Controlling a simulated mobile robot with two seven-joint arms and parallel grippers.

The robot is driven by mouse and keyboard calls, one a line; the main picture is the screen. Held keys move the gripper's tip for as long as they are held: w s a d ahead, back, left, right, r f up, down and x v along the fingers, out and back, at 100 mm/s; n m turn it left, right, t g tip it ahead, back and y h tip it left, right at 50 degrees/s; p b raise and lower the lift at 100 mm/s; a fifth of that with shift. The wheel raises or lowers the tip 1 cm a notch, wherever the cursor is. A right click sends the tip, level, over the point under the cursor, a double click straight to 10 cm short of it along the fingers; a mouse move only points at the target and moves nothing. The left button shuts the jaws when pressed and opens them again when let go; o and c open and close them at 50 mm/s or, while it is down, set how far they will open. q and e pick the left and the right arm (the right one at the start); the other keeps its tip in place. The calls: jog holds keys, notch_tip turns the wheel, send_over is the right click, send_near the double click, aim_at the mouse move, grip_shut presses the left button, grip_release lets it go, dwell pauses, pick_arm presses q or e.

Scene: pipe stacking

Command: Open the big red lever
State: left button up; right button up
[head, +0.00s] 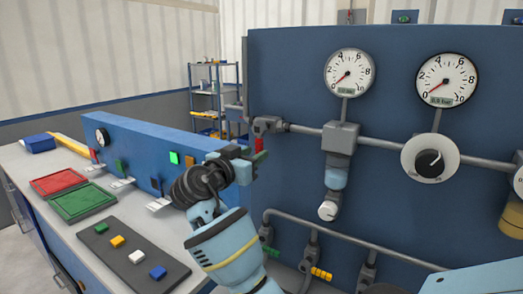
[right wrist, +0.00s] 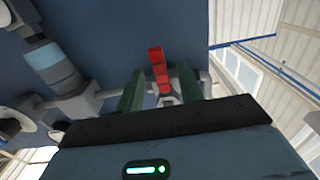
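The big red lever (right wrist: 158,70) shows in the right wrist view, on a grey pipe fitting against the blue panel. In the head view only a small red part of it (head: 259,145) shows, just beyond my right gripper. My right gripper (head: 252,155) is at the left end of the panel's upper pipe. In the right wrist view its two dark green fingers (right wrist: 160,80) are apart, and the lever appears between them with gaps on both sides. I cannot tell whether a finger touches it. My left gripper is not in view.
The blue panel (head: 290,85) carries gauges, pipes and a round black knob (head: 430,162). Left is a bench with a red tray (head: 59,181), a green tray (head: 83,201), a dark strip of coloured blocks (head: 133,256) and a low blue switch panel. A shelf stands behind.

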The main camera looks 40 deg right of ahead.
aim_at(258, 151)
jog(key=shift+x, duration=1.7)
grip_shut()
